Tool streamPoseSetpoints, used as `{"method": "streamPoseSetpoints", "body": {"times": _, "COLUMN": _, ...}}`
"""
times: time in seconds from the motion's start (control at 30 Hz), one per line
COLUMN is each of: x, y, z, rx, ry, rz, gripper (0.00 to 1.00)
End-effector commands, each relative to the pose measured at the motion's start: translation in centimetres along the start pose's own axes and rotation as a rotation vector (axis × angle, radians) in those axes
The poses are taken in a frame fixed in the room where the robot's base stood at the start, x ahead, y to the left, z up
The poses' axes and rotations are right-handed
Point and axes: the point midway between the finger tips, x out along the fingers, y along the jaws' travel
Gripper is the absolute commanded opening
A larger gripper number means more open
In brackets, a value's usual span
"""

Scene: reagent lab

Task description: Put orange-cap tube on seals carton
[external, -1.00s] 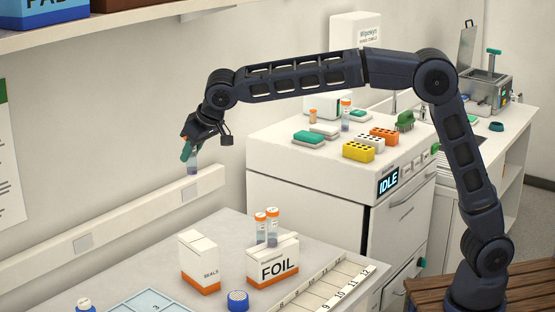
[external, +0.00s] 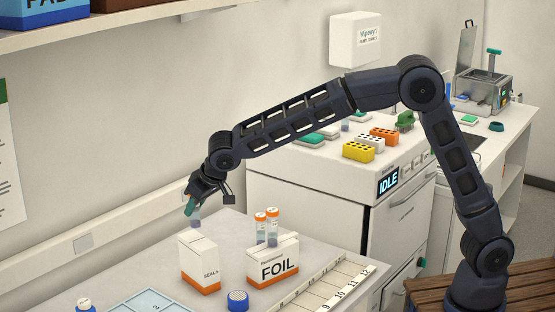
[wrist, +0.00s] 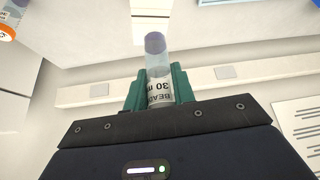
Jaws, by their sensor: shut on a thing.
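My gripper (external: 190,207) is shut on an upright tube (external: 195,221), its clear lower part with bluish contents pointing down. In the wrist view the tube (wrist: 158,62) sits between the green fingers and shows part of a printed label; its cap is hidden by my gripper. The white seals carton (external: 199,265) with an orange base band stands on the bench. The tube's lower end is just above or behind the carton's top; I cannot tell whether they touch.
The FOIL carton (external: 272,266) stands right of the seals carton, with two orange-capped tubes (external: 266,227) behind it. A blue cap (external: 237,300), a pale blue tray (external: 152,304) and a numbered rack (external: 335,287) are in front. A wall rail (external: 120,228) runs behind the bench.

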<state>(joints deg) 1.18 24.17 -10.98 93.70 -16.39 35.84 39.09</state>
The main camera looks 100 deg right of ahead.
Motion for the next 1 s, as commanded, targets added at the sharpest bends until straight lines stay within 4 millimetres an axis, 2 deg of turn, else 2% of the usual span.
{"method": "streamPoseSetpoints", "body": {"times": 0.2, "x": 2.6, "y": 0.0, "z": 1.6, "rx": 0.000, "ry": -0.004, "rz": 0.002, "gripper": 0.04}}
{"method": "streamPoseSetpoints", "body": {"times": 0.3, "x": 3.2, "y": 0.0, "z": 2.0, "rx": 0.000, "ry": -0.002, "rz": 0.001, "gripper": 0.04}}
{"method": "streamPoseSetpoints", "body": {"times": 0.67, "x": 3.5, "y": 0.0, "z": 2.1, "rx": 0.000, "ry": -0.002, "rz": 0.001, "gripper": 0.04}}
{"method": "streamPoseSetpoints", "body": {"times": 0.7, "x": 3.5, "y": 0.0, "z": 2.1, "rx": 0.000, "ry": -0.001, "rz": 0.001, "gripper": 0.29}}
{"method": "streamPoseSetpoints", "body": {"times": 0.8, "x": 3.5, "y": 0.0, "z": 2.1, "rx": 0.000, "ry": -0.001, "rz": 0.000, "gripper": 0.47}}
{"method": "streamPoseSetpoints", "body": {"times": 1.0, "x": 3.5, "y": 0.0, "z": 2.1, "rx": 0.000, "ry": -0.001, "rz": 0.001, "gripper": 0.47}}
